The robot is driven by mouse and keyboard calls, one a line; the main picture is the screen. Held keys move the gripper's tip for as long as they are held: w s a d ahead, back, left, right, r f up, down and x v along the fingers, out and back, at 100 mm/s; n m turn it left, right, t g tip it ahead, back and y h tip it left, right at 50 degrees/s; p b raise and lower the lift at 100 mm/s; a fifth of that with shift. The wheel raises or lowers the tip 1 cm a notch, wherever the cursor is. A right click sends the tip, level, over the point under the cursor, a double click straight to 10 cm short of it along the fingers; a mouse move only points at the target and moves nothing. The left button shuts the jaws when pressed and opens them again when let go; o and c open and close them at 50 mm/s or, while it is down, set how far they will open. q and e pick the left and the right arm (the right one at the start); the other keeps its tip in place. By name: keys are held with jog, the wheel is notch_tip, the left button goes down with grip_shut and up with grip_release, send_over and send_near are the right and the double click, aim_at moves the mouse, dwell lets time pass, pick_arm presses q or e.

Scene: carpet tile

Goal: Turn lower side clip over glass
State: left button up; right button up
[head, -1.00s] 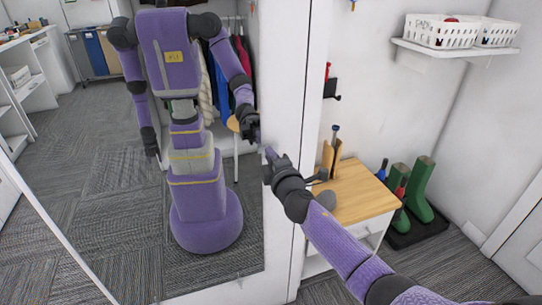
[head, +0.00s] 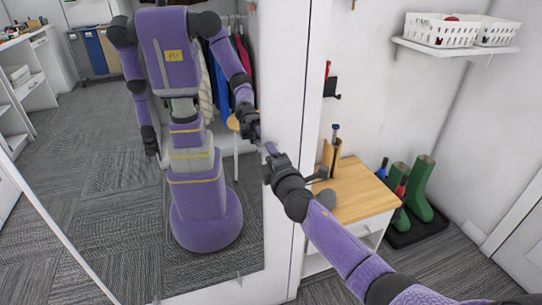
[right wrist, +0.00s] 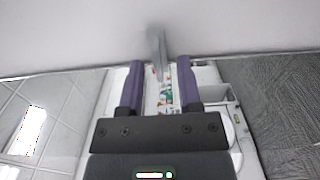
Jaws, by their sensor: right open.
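The glass is a tall mirror (head: 95,215) filling the left of the head view and reflecting my body. A thin, pale, translucent piece (right wrist: 160,45), apparently the side clip, stands beyond and between the fingertips in the right wrist view. Its contact with the fingers cannot be told. My right gripper (head: 267,150) is at the mirror's right edge, pointing at the frame, and hides the clip in the head view. In the right wrist view the gripper (right wrist: 160,64) is open, fingers apart. My left gripper shows only as a small reflection.
A white frame post (head: 292,70) runs along the mirror's right edge. A wooden-topped cabinet (head: 355,193) stands close to my right forearm. Green boots (head: 420,188) stand on a dark tray at right. Small clear clips (head: 239,277) sit along the mirror's lower edge.

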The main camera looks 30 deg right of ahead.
pick_arm(q)
jog(key=shift+w+d+r+p, duration=0.3)
jog(key=shift+d+r+p, duration=0.15)
jog(key=shift+r+p, duration=0.15)
jog(key=shift+w+d+r+p, duration=0.3)
jog(key=shift+d+r+p, duration=0.1)
jog(key=shift+r+p, duration=0.15)
pick_arm(e)
jog(key=v, duration=1)
pick_arm(q)
jog(key=shift+a, duration=0.15)
pick_arm(e)
jog(key=shift+f, duration=0.1)
